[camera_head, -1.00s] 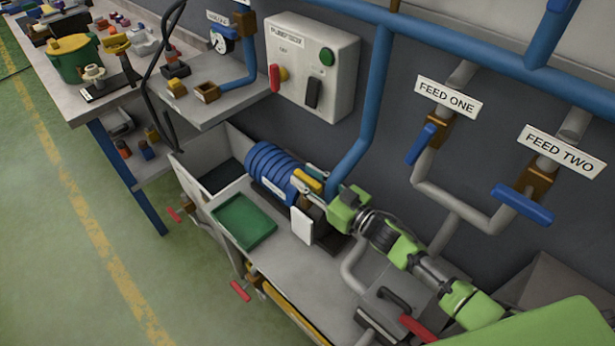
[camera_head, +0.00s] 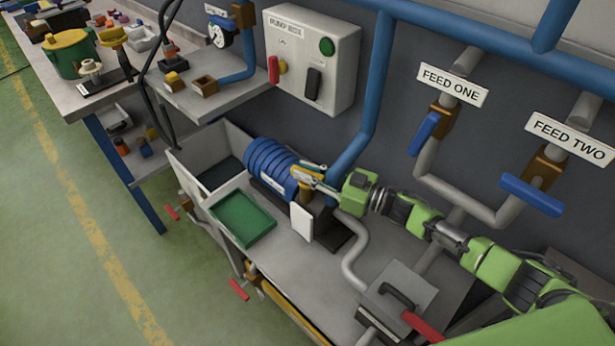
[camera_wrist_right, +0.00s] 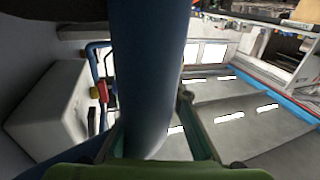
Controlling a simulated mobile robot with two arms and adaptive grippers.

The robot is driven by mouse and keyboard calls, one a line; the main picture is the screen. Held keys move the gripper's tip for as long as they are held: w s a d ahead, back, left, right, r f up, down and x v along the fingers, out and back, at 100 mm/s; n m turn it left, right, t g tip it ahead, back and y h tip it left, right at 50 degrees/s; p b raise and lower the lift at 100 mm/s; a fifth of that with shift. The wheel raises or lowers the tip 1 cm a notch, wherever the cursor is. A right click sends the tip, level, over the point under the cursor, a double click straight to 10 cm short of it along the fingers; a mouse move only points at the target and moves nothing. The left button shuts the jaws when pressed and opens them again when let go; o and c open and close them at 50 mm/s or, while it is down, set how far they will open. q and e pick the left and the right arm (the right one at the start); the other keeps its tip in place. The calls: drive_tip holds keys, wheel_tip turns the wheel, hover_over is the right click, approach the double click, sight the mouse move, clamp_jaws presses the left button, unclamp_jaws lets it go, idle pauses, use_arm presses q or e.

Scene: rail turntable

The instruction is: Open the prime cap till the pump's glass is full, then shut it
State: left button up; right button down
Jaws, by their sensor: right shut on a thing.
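The blue ribbed pump (camera_head: 272,165) sits on the bench, with a dark block (camera_head: 325,215) at its right end. My right gripper (camera_head: 305,174) reaches in from the right at the top of this block. It is shut on a small yellow part, which I take for the prime cap (camera_head: 309,168); the fingers partly cover it. A pale upright plate (camera_head: 301,222) stands in front of the block; I cannot make out a glass or its level. In the right wrist view a blue pipe (camera_wrist_right: 150,70) fills the middle and the cap is not seen. My left gripper is not in view.
A green tray (camera_head: 243,219) lies in front of the pump. The blue pipe (camera_head: 372,110) rises close behind my right gripper. A control box (camera_head: 311,60) and the FEED ONE (camera_head: 424,133) and FEED TWO (camera_head: 532,195) valves with blue handles are on the wall.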

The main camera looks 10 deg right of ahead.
sight(324, 177)
drive_tip(key=shift+n+g+y+b, duration=0.6)
drive_tip(key=shift+n+g, duration=0.1)
drive_tip(key=shift+g, duration=0.2)
drive_tip(key=c, duration=2)
unclamp_jaws()
drive_tip(key=shift+o, duration=0.2)
drive_tip(key=shift+v, duration=3.75)
